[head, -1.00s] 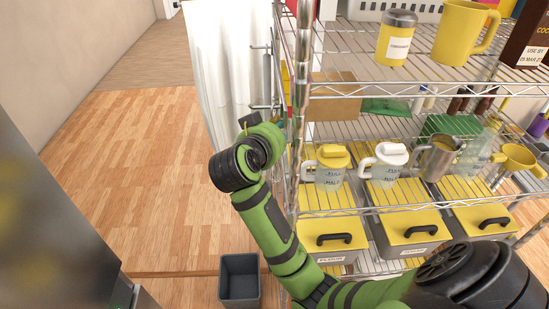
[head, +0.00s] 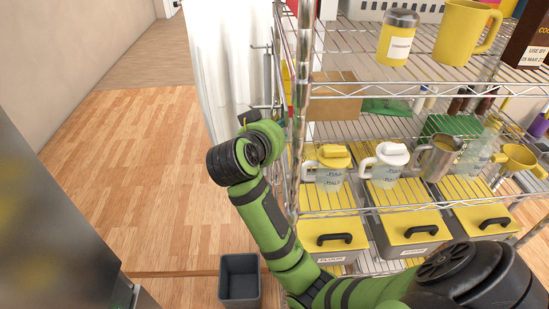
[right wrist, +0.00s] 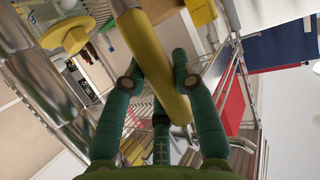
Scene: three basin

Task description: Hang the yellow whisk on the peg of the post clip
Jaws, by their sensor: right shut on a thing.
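My right gripper (right wrist: 158,82) is shut on the yellow whisk's handle (right wrist: 148,50), which slants across the right wrist view. The whisk's wire end does not show there. In the head view my right gripper (head: 251,117) is mostly hidden behind its own wrist, just left of the shelf's front post (head: 303,85). The whisk cannot be made out there. A shiny metal post (right wrist: 35,75) fills the left of the right wrist view. I cannot make out the post clip or its peg in either view. My left gripper is out of view.
The wire rack holds a yellow mug (head: 462,35), a yellow-lidded pitcher (head: 329,168), a white-lidded pitcher (head: 386,165) and yellow-lidded bins (head: 408,215). A white curtain (head: 222,60) hangs behind my wrist. A grey bin (head: 240,278) stands on the floor. Open floor lies left.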

